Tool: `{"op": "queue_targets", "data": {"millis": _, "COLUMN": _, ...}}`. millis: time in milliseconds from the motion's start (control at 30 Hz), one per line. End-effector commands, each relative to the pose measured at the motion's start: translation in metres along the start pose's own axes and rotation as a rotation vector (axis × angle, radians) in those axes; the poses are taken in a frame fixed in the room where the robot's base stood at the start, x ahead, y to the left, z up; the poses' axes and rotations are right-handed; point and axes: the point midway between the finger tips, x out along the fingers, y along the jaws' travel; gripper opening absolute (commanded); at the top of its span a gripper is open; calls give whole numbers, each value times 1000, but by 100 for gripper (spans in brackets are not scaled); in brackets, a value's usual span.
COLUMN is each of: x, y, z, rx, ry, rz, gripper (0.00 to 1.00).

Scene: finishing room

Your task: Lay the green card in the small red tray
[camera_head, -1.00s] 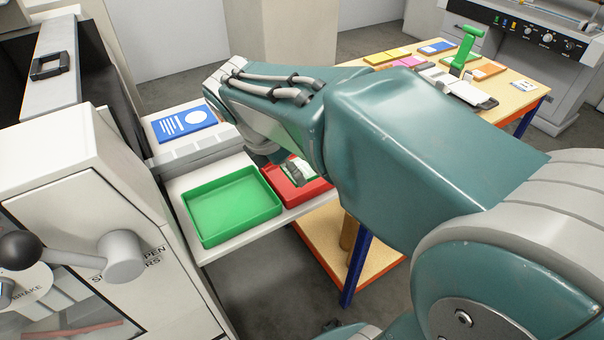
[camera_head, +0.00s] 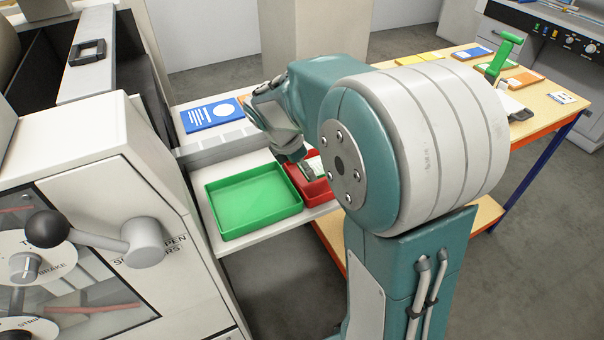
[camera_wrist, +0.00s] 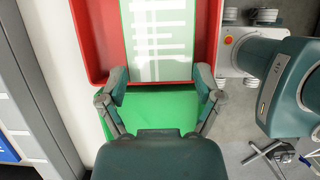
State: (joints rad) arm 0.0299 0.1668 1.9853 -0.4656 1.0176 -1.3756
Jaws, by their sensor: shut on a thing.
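The green card (camera_wrist: 158,40), with white printed lines, lies within the outline of the small red tray (camera_wrist: 90,40) in the wrist view. My gripper (camera_wrist: 161,80) has its fingers at the two sides of the card's near end and is shut on it. In the head view the gripper (camera_head: 306,174) points down into the red tray (camera_head: 304,192), beside a pale part of the card (camera_head: 317,166). My arm hides the tray's right part. I cannot tell whether the card touches the tray floor.
A larger green tray (camera_head: 248,203) stands just left of the red tray on the white shelf. A blue card (camera_head: 212,115) lies behind it. A machine with a lever (camera_head: 140,240) fills the left. A table (camera_head: 550,88) with several cards stands at the right.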

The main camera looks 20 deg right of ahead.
Motion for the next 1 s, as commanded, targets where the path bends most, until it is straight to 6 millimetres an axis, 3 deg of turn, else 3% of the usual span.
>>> {"op": "queue_targets", "data": {"millis": 267, "x": 20, "y": 16, "z": -4, "rx": -1, "ry": 0, "rz": -2, "gripper": 54}}
{"op": "queue_targets", "data": {"millis": 467, "x": 45, "y": 15, "z": -15, "rx": -1, "ry": -1, "rz": -1, "gripper": 54}}
{"op": "queue_targets", "data": {"millis": 800, "x": 48, "y": 15, "z": -16, "rx": 0, "ry": 0, "rz": 0, "gripper": 54}}
{"op": "queue_targets", "data": {"millis": 833, "x": 48, "y": 15, "z": -16, "rx": 0, "ry": 0, "rz": 1, "gripper": 97}}
{"op": "queue_targets", "data": {"millis": 1000, "x": 48, "y": 15, "z": -16, "rx": 0, "ry": 0, "rz": 1, "gripper": 100}}
